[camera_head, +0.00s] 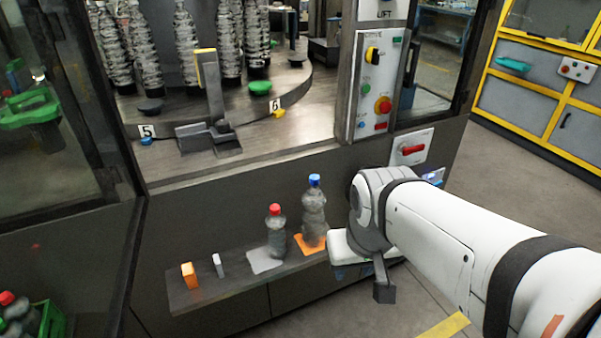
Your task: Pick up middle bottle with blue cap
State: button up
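A clear grey bottle with a blue cap (314,214) stands upright on an orange pad (303,248) on the low shelf. A shorter bottle with a red cap (275,236) stands just left of it, by a light grey pad (262,263). The blue-capped bottle is the right one of the two bottles seen on the shelf; my arm covers the area further right. My gripper (382,288) is right of the blue-capped bottle, apart from it and pointing down. Only one dark finger part shows clearly, so its opening is hidden.
The shelf (215,292) juts from the dark machine front and also carries an orange block (189,275) and a small white block (218,265). A green crate (52,322) with bottles stands at lower left. A control panel (379,85) and red switch (412,149) are above my arm.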

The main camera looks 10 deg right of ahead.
aim_at(314, 199)
jog(key=z, duration=0.05)
jog(key=k, duration=1.2)
jog(key=z, duration=0.3)
jog(key=i, duration=0.6)
jog(key=u, duration=0.45)
jog(key=i, duration=1.25)
jog(key=u, duration=0.9)
